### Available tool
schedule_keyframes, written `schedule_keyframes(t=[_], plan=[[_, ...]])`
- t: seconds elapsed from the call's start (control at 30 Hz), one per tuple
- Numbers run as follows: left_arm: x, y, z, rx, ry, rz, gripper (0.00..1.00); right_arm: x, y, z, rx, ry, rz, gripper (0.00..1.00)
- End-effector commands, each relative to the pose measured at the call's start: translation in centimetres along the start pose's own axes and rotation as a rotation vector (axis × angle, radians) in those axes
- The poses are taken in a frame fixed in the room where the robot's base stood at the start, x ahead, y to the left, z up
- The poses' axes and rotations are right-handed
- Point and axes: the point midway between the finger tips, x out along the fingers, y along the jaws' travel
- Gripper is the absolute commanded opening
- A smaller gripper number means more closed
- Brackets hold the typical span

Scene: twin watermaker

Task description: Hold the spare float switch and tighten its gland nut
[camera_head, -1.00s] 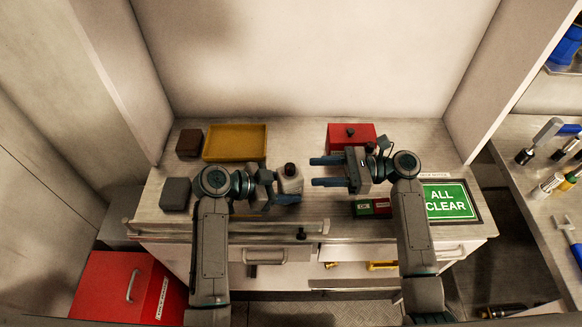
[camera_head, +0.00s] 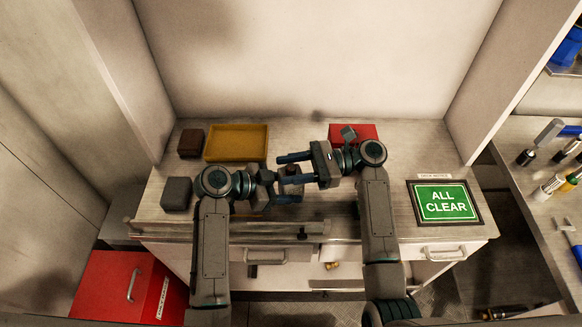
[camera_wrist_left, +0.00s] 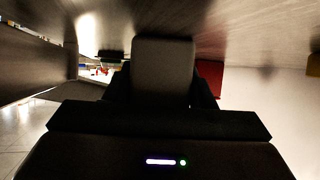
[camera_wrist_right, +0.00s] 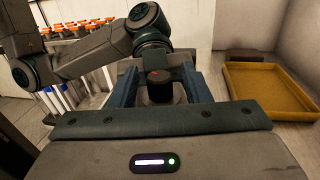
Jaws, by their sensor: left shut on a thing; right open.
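The float switch is a pale grey body (camera_wrist_left: 163,72) with a dark gland nut (camera_wrist_right: 158,84) on top. My left gripper (camera_head: 281,196) is shut on the body just above the counter's front part; the body fills the space between its fingers in the left wrist view. My right gripper (camera_head: 284,169) is open and reaches in from the right, over the switch. In the right wrist view its two fingers stand either side of the nut, with a visible gap. In the head view the right gripper largely hides the switch and nut.
A yellow tray (camera_head: 236,142), a brown block (camera_head: 190,142) and a grey block (camera_head: 176,194) lie on the left. A red box (camera_head: 366,132) stands behind my right gripper. A green ALL CLEAR sign (camera_head: 443,201) lies at right. A rail (camera_head: 270,228) runs along the front edge.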

Motion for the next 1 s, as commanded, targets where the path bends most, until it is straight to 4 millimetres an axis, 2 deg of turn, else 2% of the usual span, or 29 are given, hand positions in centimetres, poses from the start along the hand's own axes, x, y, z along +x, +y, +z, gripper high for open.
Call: schedule_keyframes(t=[0.17, 0.3, 0.4, 0.77, 1.0], plan=[[0.00, 0.00, -0.01, 0.000, 0.000, 0.000, 0.15, -0.01, 0.00, -0.01, 0.000, 0.000, 0.000, 0.43], [0.01, 0.00, -0.02, 0.000, 0.001, 0.000, 0.15, -0.02, 0.00, -0.01, 0.000, 0.000, 0.000, 0.16], [0.01, 0.00, -0.02, 0.000, 0.001, 0.000, 0.15, -0.02, 0.00, -0.01, 0.000, 0.000, 0.000, 0.00], [0.01, 0.00, -0.02, 0.000, 0.001, 0.000, 0.15, 0.03, 0.06, -0.09, 0.001, 0.002, -0.062, 0.00], [0.01, 0.02, -0.03, 0.000, 0.001, 0.001, 0.15, 0.07, 0.13, -0.12, 0.002, 0.001, -0.222, 0.00]])
